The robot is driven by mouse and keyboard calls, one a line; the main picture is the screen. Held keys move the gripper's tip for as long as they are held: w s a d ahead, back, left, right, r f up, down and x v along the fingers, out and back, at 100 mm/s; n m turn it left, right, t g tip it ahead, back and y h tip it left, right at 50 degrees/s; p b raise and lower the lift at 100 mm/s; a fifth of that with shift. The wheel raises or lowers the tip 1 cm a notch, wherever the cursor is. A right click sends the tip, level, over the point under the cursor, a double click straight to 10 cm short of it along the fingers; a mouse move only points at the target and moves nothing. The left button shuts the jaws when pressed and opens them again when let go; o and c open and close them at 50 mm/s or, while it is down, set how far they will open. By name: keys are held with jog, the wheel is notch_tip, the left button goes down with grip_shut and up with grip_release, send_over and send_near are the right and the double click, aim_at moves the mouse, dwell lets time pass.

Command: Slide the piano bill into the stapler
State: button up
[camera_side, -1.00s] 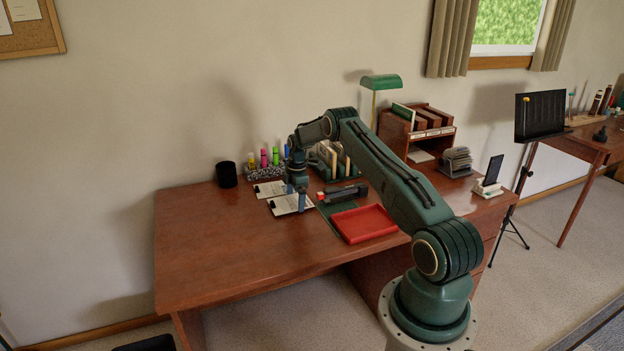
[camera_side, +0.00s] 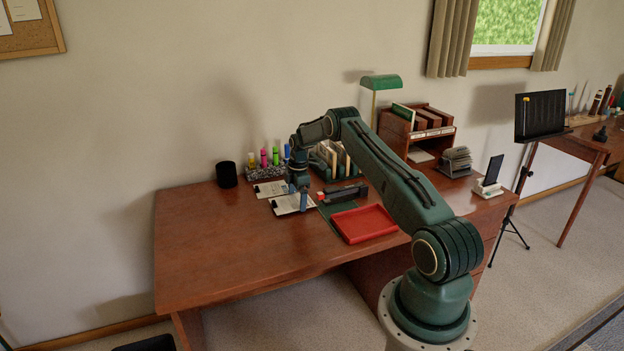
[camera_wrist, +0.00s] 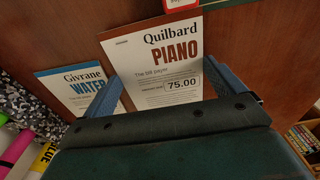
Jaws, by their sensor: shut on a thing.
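The piano bill (camera_wrist: 165,65), a white sheet headed "Quilbard PIANO" with 75.00 on it, lies flat on the desk in the wrist view. It also shows in the side view (camera_side: 286,205). My gripper (camera_wrist: 165,85) is shut on it, with one blue finger at each side of the sheet; the arm hides part of it in the side view (camera_side: 304,198). A red piece with a white label (camera_wrist: 180,4) is cut off at the wrist view's top edge.
The water bill (camera_wrist: 82,92) lies left of the piano bill. A green mat (camera_side: 327,211) and a red tray (camera_side: 362,224) are on the right. A black cup (camera_side: 226,175), markers and a file holder stand behind. The desk's left half (camera_side: 210,240) is clear.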

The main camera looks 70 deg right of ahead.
aim_at(312, 198)
jog(key=shift+s+d+f, duration=0.1)
jog(key=shift+s+d, duration=1.95)
jog(key=shift+s, duration=0.05)
dwell(2.2)
dwell(0.5)
jog(key=o, duration=0.7)
jog(key=shift+r, duration=3.5)
